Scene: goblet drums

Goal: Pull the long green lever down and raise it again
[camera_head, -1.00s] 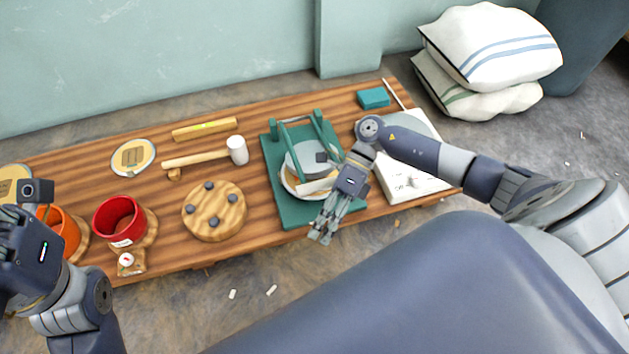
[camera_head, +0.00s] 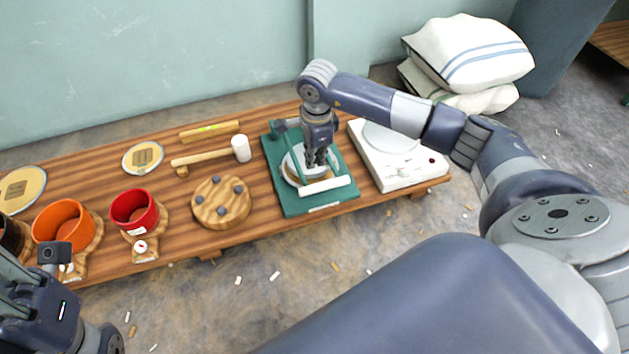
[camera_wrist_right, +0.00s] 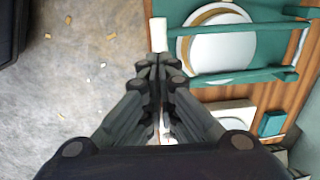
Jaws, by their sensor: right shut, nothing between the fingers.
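The green press (camera_head: 285,197) stands on the wooden bench with a pale round disc on its base. Its long green lever (camera_head: 294,155) runs from the rear post toward the front and ends in a white crossbar handle (camera_head: 329,189). The handle lies low, near the front of the base. My right gripper (camera_head: 316,164) points down, shut and empty, just behind the handle in the head view. In the right wrist view my fingertips (camera_wrist_right: 157,64) are together close to the handle's end (camera_wrist_right: 158,34); contact cannot be told. My left gripper (camera_head: 45,300) is partly cut off at lower left.
Left of the press lie a round wooden board with dark pegs (camera_head: 221,203), a mallet (camera_head: 240,148), a red pot (camera_head: 134,212) and an orange pot (camera_head: 62,222). A white device (camera_head: 408,172) stands to the right. Floor in front of the bench is clear except for small scraps.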

